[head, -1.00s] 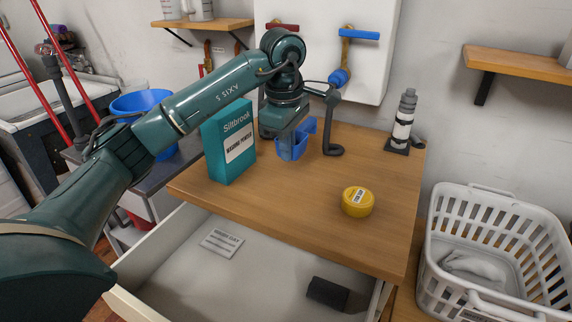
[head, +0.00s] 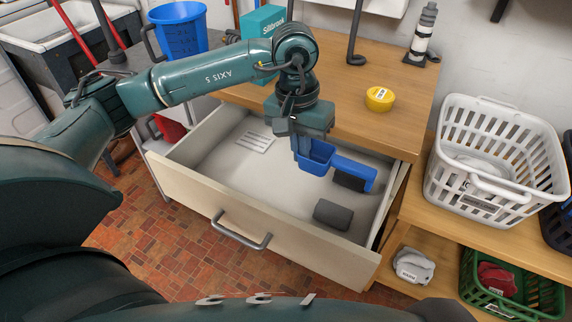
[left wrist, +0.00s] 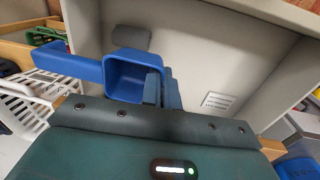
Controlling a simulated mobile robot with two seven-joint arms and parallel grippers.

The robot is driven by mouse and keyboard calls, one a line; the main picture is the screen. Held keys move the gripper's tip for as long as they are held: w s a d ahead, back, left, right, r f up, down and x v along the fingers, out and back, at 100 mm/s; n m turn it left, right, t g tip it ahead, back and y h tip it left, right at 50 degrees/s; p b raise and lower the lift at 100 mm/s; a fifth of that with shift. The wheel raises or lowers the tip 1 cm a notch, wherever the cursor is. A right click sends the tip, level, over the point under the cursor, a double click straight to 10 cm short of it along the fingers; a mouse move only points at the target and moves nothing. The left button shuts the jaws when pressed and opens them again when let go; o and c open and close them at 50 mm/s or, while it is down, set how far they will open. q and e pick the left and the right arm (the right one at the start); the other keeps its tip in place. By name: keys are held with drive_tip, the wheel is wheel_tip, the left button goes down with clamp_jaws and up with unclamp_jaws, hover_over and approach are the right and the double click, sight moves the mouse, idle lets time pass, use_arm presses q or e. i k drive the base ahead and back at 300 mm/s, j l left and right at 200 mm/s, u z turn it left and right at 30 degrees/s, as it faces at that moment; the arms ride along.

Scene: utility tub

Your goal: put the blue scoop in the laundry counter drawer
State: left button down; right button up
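The blue scoop (head: 318,157) hangs from my left gripper (head: 302,146), over the inside of the open drawer (head: 270,177). Its handle points right in the head view. The left wrist view shows its open cup (left wrist: 130,80) beside the blue-grey fingers (left wrist: 167,90), which are closed on the cup's side wall. A dark shadow lies under the handle, so the scoop seems apart from the drawer floor; its exact height is hard to tell. The drawer is pulled out from the wooden counter (head: 340,95). My right gripper is not in view.
In the drawer are a dark grey block (head: 333,214) and a white label card (head: 256,142). A white basket (head: 497,150) stands at right.

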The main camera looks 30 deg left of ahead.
sight(267, 187)
drive_tip(key=i+l+u, duration=0.2)
drive_tip(key=u, duration=0.15)
drive_tip(key=i+l+u, duration=0.15)
drive_tip(key=u, duration=0.2)
drive_tip(key=i+l+u, duration=0.1)
drive_tip(key=l+u, duration=0.25)
